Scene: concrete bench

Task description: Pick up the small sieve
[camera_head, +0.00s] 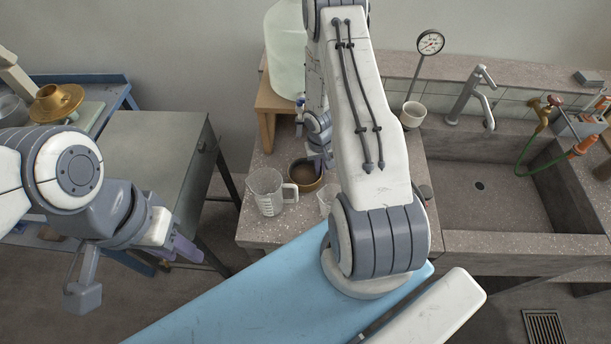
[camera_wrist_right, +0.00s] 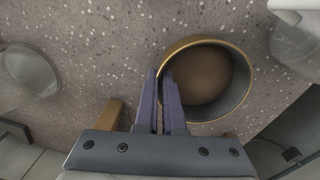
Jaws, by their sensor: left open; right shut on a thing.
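The small sieve (camera_head: 305,176) is a round, brass-rimmed vessel on the speckled bench, partly hidden behind my right arm in the head view. In the right wrist view, the sieve (camera_wrist_right: 207,80) shows its rim and brownish inside. My right gripper (camera_wrist_right: 161,74) is shut on the sieve's rim at its left side, with one finger outside the wall and the other at the inside. In the head view my right gripper (camera_head: 318,158) is mostly hidden by the arm. My left gripper (camera_head: 184,250) is open and empty, away from the bench at lower left.
A clear measuring jug (camera_head: 266,192) stands just left of the sieve. A large pale container (camera_head: 286,50) sits on a wooden stand (camera_head: 272,104) behind. A white cup (camera_head: 413,114), a dial gauge (camera_head: 430,42) and a sink (camera_head: 490,195) are to the right.

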